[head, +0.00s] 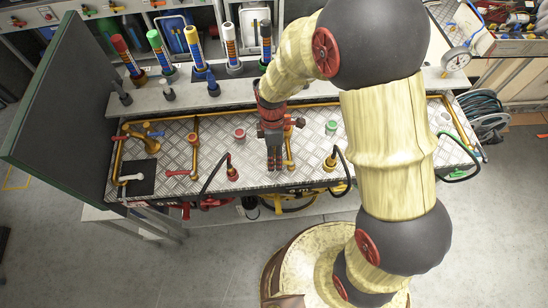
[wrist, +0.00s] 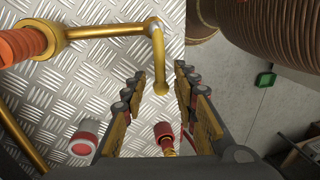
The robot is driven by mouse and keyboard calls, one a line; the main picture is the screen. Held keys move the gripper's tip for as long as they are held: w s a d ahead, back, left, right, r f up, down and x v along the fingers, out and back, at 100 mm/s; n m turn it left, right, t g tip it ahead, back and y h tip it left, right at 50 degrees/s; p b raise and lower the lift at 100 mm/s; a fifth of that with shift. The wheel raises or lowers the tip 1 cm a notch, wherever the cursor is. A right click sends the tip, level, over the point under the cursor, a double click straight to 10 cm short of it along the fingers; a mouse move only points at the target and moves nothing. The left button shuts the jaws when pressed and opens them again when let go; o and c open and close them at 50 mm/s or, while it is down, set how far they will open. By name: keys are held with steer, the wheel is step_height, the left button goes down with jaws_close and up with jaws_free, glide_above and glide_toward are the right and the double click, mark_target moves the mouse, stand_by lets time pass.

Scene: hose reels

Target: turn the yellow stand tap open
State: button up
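My gripper (head: 274,168) points down over the middle of the tread-plate bench (head: 216,150). I cannot tell surely which fitting is the yellow stand tap. A brass pipe (wrist: 156,50) with a bent-down spout lies just beyond the fingertips. An orange-red ribbed handle or grip (wrist: 22,45) sits at its left end. In the head view a yellow-based fitting (head: 330,163) with a black hose stands right of the gripper. My gripper and arm hide part of the brass pipe in the head view.
A red-based hose fitting (head: 232,174) stands left of the gripper. Red (head: 239,133) and green (head: 331,127) caps sit on the plate. Further left are a blue-handled tap (head: 152,130) and a white-handled tap (head: 130,178). Coloured cylinders (head: 195,47) stand on the rear shelf.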

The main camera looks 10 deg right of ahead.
steer(key=shift+c, duration=0.4)
jaws_close()
stand_by(0.4)
